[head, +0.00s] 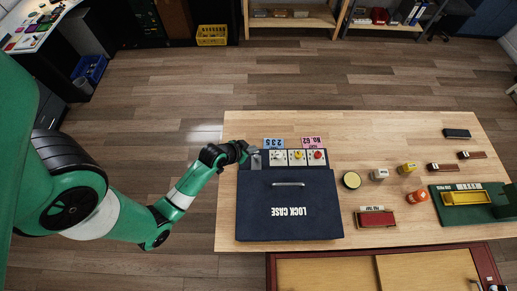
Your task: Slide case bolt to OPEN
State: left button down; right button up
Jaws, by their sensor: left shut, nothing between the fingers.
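The dark blue lock case (260,220) lies on the wooden table, its lid marked LOCK CASE and fitted with a metal handle (289,184). Along its far edge is a row of pale plates, including one with a yellow knob (298,156) and one with a red knob (318,155). My left gripper (250,152) is shut and empty at the far left corner of the case, beside a small grey part (256,162). I cannot tell whether this part is the bolt, how it is set, or whether the gripper touches it. My right gripper is out of view.
Blue (273,142) and pink (312,142) number cards lie behind the case. To its right are a round cream-topped item (352,180), several small coloured pieces, and a green tray (482,212). The table's far middle (380,130) is clear.

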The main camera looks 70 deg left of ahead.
aim_at(256, 162)
pick_arm(q)
jog(key=shift+w, duration=0.1)
jog(key=b+x, duration=0.8)
jog(key=x, duration=0.2)
jog(key=shift+d+f, duration=0.1)
jog(key=shift+f, duration=0.3)
jog(key=s, duration=0.1)
jog(key=s+d+p, duration=0.1)
jog(key=s, duration=0.1)
jog(key=shift+d+r, duration=0.2)
jog(key=shift+d, duration=0.1)
jog(key=shift+s+d, duration=0.1)
jog(key=shift+s, duration=0.15)
